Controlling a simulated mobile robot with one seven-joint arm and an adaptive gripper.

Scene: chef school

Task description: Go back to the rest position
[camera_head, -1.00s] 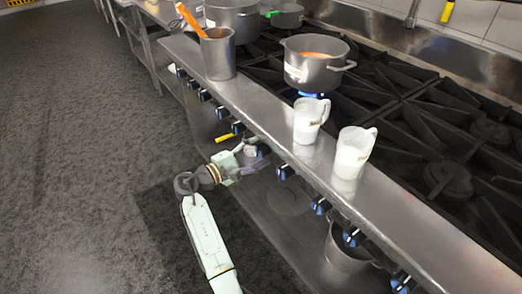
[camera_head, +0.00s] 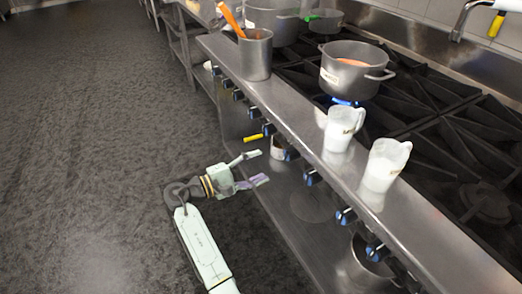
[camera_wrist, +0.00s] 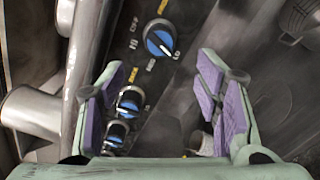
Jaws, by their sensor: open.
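My gripper (camera_head: 256,169) is open and empty in the head view. It is at the end of my pale green arm, low in front of the stove's knob panel and above the floor. In the wrist view my gripper (camera_wrist: 165,105) shows its two purple-padded fingers spread wide apart. Blue stove knobs (camera_wrist: 158,42) with white markings lie beyond and between the fingers. Nothing is held.
The steel stove ledge (camera_head: 300,122) runs diagonally, with two white jugs (camera_head: 341,128) and a steel utensil pot (camera_head: 255,55) on it. A pot of orange food (camera_head: 352,68) stands over a blue flame. A pot (camera_head: 368,262) sits on the lower shelf. Floor (camera_head: 90,150) at left is clear.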

